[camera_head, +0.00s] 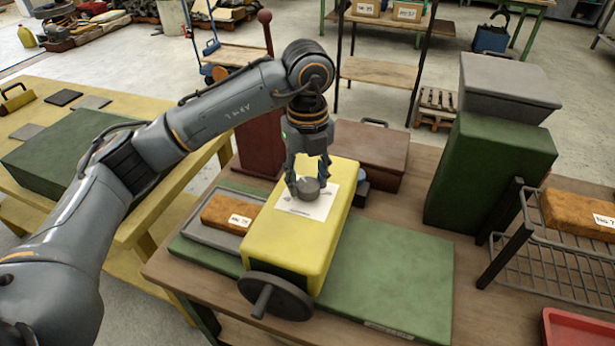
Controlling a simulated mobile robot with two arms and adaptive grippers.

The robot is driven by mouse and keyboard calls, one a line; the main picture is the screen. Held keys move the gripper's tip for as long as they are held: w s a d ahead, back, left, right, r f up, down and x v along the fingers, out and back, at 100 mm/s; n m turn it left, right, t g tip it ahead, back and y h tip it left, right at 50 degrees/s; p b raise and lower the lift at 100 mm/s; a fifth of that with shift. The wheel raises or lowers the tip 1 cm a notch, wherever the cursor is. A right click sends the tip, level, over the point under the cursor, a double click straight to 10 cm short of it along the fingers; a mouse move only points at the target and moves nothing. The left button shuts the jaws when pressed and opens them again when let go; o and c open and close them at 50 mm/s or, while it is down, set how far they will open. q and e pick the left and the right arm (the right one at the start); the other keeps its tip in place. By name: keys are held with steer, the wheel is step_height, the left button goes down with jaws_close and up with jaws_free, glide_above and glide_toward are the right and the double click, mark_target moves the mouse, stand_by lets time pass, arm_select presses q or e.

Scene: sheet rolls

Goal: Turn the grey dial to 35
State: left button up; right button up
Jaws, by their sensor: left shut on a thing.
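The grey dial (308,187) sits on a white label plate (312,207) on top of a yellow block-shaped machine (293,240). My left gripper (309,184) comes down from above and is shut on the dial, with its fingers around the sides. The markings on the plate are too small to read, so the dial's setting cannot be told. The fingers hide part of the dial and of the plate's far side. My right gripper is not in view.
A dark handwheel (275,296) is on the machine's near end. The machine stands on a green mat (400,275) on a brown table. A brown brick (231,214) lies at its left. A tall green box (488,170) and a wire rack (550,260) stand at the right.

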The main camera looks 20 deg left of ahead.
mark_target(308, 182)
arm_select(q)
steer(key=o, duration=1.1)
steer(key=shift+o, duration=0.2)
steer(key=shift+r, duration=0.1)
step_height(308, 182, up, 12)
